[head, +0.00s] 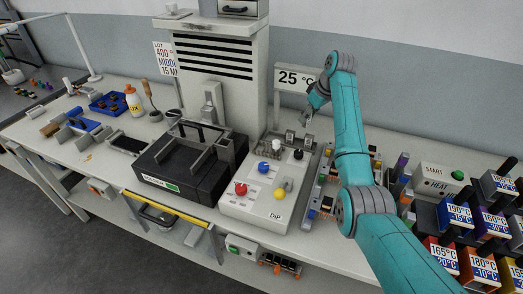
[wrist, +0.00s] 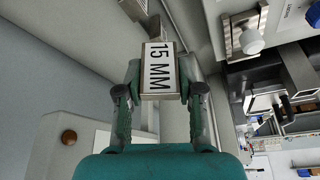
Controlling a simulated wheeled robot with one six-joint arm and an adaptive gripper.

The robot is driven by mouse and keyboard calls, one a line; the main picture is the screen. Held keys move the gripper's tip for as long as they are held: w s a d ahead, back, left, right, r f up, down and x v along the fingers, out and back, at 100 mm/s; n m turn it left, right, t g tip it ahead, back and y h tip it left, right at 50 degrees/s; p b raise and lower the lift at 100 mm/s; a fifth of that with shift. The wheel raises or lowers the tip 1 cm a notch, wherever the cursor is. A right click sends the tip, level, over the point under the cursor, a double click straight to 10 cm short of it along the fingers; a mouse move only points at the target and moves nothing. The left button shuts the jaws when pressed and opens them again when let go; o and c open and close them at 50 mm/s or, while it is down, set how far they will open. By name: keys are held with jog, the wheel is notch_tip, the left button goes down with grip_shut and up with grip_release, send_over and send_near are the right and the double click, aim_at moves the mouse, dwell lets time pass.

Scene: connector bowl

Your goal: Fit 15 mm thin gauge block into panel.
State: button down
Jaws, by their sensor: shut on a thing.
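My gripper (wrist: 158,92) is shut on the 15 mm gauge block (wrist: 158,68), a pale block with a white face marked "15 MM". The block sits between both fingertips and points away from the wrist. In the head view my gripper (head: 314,101) is raised above the back of the bench, in front of the "25 °C" sign; the block cannot be made out there. A light grey panel (head: 257,207) marked "DIP" has red, yellow, blue, white and black knobs. Which panel takes the block, and any slot for it, I cannot tell.
A tall louvred cabinet (head: 217,75) stands left of my gripper. A black fixture (head: 177,170) lies in front of it. Right of my arm are a "START HEAT" box (head: 440,178) and several temperature-labelled blocks. A wall sign (head: 165,58) partly reads "15 M".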

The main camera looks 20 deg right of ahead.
jog(key=a+r+n+g+y, duration=0.1)
jog(key=a+n, duration=0.2)
jog(key=a, duration=0.5)
jog(key=a+r+n+y, duration=0.1)
jog(key=a+r+n, duration=0.1)
jog(key=a, duration=0.7)
jog(key=f, duration=1)
jog(key=shift+s, duration=0.3)
jog(key=shift+f, duration=0.1)
jog(key=c, duration=0.7)
grip_release()
jog(key=v, duration=1.2)
jog(key=shift+a+r, duration=0.2)
jog(key=shift+a, duration=0.15)
